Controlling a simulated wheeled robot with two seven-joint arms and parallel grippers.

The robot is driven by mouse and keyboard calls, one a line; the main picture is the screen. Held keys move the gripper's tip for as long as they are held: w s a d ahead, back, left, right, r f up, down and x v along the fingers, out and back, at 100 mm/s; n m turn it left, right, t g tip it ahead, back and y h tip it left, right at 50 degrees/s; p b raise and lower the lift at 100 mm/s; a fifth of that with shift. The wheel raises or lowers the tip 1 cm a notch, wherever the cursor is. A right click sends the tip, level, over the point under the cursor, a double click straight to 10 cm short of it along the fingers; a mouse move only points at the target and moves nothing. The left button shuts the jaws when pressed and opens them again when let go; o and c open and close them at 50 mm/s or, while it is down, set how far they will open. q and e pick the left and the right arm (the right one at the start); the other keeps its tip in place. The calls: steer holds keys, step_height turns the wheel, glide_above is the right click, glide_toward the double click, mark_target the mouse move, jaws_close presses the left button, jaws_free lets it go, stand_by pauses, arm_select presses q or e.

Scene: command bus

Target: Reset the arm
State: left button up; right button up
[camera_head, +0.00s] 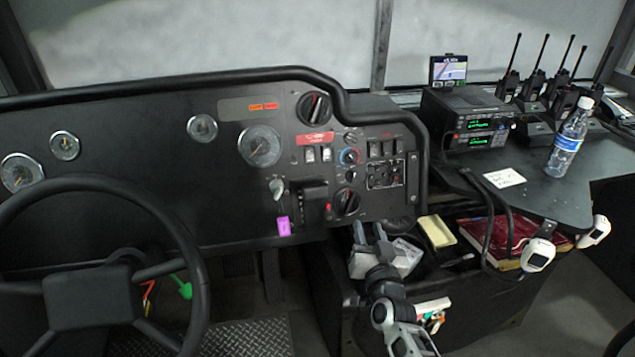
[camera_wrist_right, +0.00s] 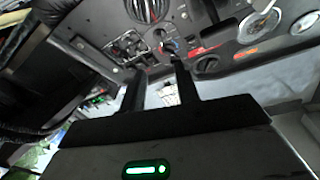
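My right gripper (camera_head: 368,232) is low in front of the dashboard (camera_head: 120,130), right of its centre, with its arm coming up from the bottom edge. Its two fingers point toward the dashboard and stand apart. In the right wrist view the gripper (camera_wrist_right: 158,72) also shows spaced fingers, with no held object visible between them. The lower right dashboard with knobs and switches shows beyond the fingertips. My left arm and gripper are not in view.
A black steering wheel (camera_head: 185,245) stands at the left. A purple-tagged key (camera_head: 283,226) hangs from the dashboard. A side desk (camera_head: 545,190) carries a radio unit (camera_head: 468,118), several handheld radios and a water bottle (camera_head: 570,138). An open bin with a red book (camera_head: 515,240) lies right of the gripper.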

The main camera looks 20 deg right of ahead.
steer(key=s+a+f+n+g+y, duration=0.2)
steer(key=s+a+n+g+y, duration=0.1)
steer(key=s+a, duration=0.6)
steer(key=s+a+f+n+g+y, duration=0.2)
steer(key=s+a+n+y, duration=0.4)
steer(key=s+a, duration=0.3)
steer(key=shift+s+a+f+g+y, duration=0.25)
steer(key=shift+s+a+g+y, duration=0.05)
steer(key=shift+a+g, duration=0.55)
steer(key=shift+a, duration=0.1)
stand_by(0.3)
